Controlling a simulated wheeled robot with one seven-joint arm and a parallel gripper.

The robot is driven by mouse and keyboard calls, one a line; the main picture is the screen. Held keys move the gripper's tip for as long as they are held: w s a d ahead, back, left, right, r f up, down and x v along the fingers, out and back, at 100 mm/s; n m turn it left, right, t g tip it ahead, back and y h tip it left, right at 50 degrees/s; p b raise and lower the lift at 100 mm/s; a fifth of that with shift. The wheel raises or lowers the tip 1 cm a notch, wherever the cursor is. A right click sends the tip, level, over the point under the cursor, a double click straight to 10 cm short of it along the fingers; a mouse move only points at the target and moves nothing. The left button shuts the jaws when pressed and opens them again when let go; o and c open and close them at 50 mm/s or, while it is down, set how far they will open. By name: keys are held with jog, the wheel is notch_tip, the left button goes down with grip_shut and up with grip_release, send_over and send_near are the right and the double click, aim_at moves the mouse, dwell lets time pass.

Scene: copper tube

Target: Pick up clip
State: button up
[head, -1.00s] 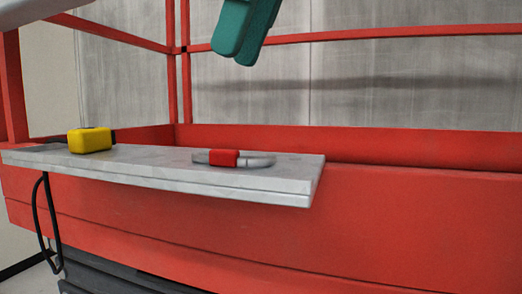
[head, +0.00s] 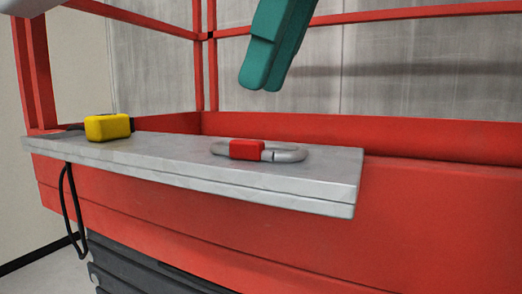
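The clip (head: 247,150) is a grey metal oval link with a red sleeve around its middle. It lies flat on the grey shelf (head: 180,165), towards the shelf's right end. My gripper (head: 262,85), with teal fingers, hangs above the clip and slightly to its right, pointing down. It is apart from the clip, with clear air between. The two fingers overlap in this view, so the gap between them cannot be judged.
A yellow box-shaped object (head: 108,127) sits at the left of the shelf. A black cable loop (head: 72,210) hangs below the shelf's left part. Red rails (head: 206,60) and a red side panel (head: 400,215) surround the shelf. The shelf between yellow object and clip is clear.

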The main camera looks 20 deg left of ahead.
aim_at(256, 147)
jog(key=shift+d+x, duration=0.15)
jog(key=shift+x, duration=1.5)
jog(key=shift+d+x, duration=0.15)
jog(key=shift+x, duration=1.5)
jog(key=shift+s+f, duration=0.1)
jog(key=shift+c, duration=0.6)
grip_shut()
